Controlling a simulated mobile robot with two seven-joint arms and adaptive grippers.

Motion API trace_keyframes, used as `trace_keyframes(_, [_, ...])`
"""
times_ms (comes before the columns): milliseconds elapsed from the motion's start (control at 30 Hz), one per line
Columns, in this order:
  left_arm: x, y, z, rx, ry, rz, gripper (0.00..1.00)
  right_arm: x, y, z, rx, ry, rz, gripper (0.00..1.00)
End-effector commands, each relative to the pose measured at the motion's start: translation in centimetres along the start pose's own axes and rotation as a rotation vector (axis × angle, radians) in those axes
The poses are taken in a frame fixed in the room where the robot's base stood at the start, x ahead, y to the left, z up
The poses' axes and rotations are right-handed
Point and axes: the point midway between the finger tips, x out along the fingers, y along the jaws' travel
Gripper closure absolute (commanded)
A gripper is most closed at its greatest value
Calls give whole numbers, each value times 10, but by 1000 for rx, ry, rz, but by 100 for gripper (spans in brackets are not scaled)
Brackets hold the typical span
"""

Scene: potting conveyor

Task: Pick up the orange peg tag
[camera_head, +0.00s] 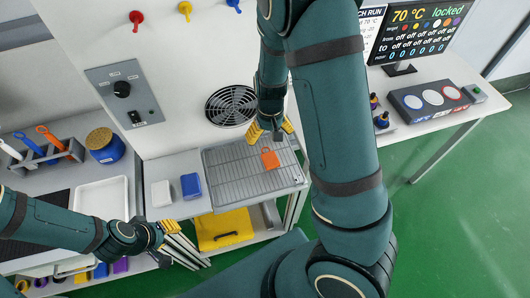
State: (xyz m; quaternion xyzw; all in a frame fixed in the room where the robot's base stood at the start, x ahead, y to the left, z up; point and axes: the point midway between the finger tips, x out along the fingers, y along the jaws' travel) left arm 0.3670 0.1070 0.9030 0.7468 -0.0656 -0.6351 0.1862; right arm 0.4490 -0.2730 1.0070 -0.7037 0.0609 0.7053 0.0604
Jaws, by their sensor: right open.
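The orange peg tag (269,159) lies on the grey ribbed tray (228,178) in the middle of the camera_head view. It has a flat body with a small loop at its upper end. My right gripper (270,129) points down over the back part of the tray, just behind the tag in the picture. Its yellow fingertips are spread, with nothing seen between them. I cannot tell its exact height above the tray. My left gripper (172,237) is at lower left, in front of the white counter, apart from the tag; its jaw opening is unclear.
Blue (191,185) and white (162,193) blocks stand left of the tray. A yellow bin (223,229) is below it.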

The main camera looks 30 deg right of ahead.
Motion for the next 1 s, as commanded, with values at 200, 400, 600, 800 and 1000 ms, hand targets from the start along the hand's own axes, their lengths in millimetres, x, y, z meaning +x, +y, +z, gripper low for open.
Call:
trace_keyframes(200, [12, -4, 2, 0, -1, -2, 66, 45, 1, 1, 2, -6, 1, 11])
trace_keyframes(400, [17, -6, 2, 0, 0, -3, 66, 72, 1, 0, 2, -3, 1, 11])
trace_keyframes(600, [19, -6, 2, 0, 0, -4, 66, 83, 1, 0, 0, -3, 1, 11])
trace_keyframes(800, [23, -8, 3, 0, 0, -5, 66, 112, 3, -2, 3, -4, 1, 11])
trace_keyframes(1000, [26, -9, 3, 0, 0, -5, 66, 129, 2, -2, 1, -2, 1, 11])
